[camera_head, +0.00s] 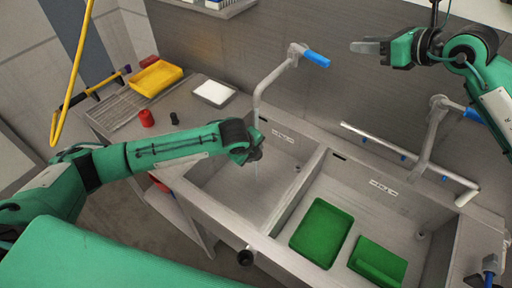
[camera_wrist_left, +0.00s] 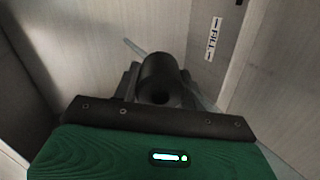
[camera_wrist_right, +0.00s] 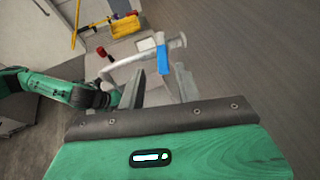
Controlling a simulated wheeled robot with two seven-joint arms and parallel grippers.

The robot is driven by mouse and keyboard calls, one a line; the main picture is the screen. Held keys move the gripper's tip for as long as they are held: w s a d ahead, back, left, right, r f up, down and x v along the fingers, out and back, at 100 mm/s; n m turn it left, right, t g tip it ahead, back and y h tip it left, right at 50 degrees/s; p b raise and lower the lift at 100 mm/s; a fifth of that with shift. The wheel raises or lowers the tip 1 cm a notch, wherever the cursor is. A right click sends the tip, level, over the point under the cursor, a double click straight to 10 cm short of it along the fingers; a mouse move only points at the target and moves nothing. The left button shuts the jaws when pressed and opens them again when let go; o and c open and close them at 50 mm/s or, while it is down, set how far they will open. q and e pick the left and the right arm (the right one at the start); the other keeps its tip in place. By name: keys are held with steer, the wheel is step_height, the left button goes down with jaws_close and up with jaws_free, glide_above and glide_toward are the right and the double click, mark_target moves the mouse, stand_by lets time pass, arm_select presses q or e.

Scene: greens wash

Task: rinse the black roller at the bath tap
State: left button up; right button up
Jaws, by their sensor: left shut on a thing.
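My left gripper (camera_head: 257,156) is low over the left basin (camera_head: 225,190), under the spout of the bath tap (camera_head: 258,98) with the blue lever (camera_head: 316,58). In the left wrist view it is shut on the black roller (camera_wrist_left: 160,76), a dark hollow cylinder. The head view mostly hides this roller behind the gripper. A thin pale streak shows below the gripper in the head view; I cannot tell if it is running water. My right gripper (camera_head: 368,47) is raised by the back wall, open and empty; its parted fingers show in the right wrist view (camera_wrist_right: 160,88).
A red roller (camera_head: 147,118) and another small black piece (camera_head: 174,119) stand left of the basins, near a white tray (camera_head: 214,92) and a yellow tray (camera_head: 156,78). Green trays (camera_head: 322,232) lie in the right basin. A second tap (camera_head: 432,135) and a long rail stand at right.

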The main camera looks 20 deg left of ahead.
steer(key=shift+s+a+f, duration=0.1)
steer(key=shift+s+a, duration=0.05)
steer(key=shift+a, duration=0.1)
steer(key=c, duration=0.4)
steer(key=s+a, duration=0.1)
steer(key=a, duration=0.1)
steer(key=s+a+f+m+y, duration=0.1)
steer(key=s+a, duration=0.1)
steer(key=a, duration=0.1)
steer(key=s+a+f+m+y, duration=0.1)
steer(key=a, duration=0.1)
steer(key=shift+s+a+f, duration=0.1)
steer(key=shift+s+a, duration=0.1)
steer(key=shift+s, duration=0.05)
jaws_close()
steer(key=s+a+m+y, duration=0.2)
steer(key=s+a+m, duration=0.2)
steer(key=s+m, duration=0.15)
steer(key=m+t+h, duration=0.3)
steer(key=m+t, duration=0.3)
steer(key=m, duration=0.7)
glide_toward(309, 54)
steer(key=shift+w+a+f, duration=0.2)
steer(key=shift+w+a, duration=0.55)
steer(key=shift+a, duration=0.2)
steer(key=shift+w+a+f, duration=0.25)
steer(key=shift+w+a, duration=0.5)
steer(key=shift+a, duration=0.2)
